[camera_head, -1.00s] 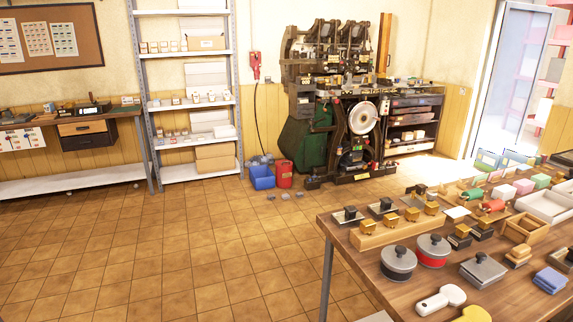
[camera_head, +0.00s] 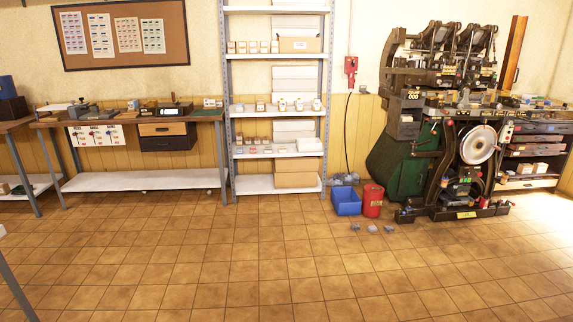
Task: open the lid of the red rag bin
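The red rag bin (camera_head: 373,201) is a small red cylinder standing on the tiled floor, right of the middle. It stands between a blue bin and the large dark machine. Its top looks dark red and flat, and I cannot tell at this size whether a lid is open or shut. Neither of my grippers is in view.
A blue bin (camera_head: 346,202) stands just left of the red one, with small grey pieces (camera_head: 372,228) on the floor in front. The press machine (camera_head: 460,150) is close on the right. A metal shelf (camera_head: 276,184) stands behind. The tiled floor (camera_head: 230,265) ahead is clear.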

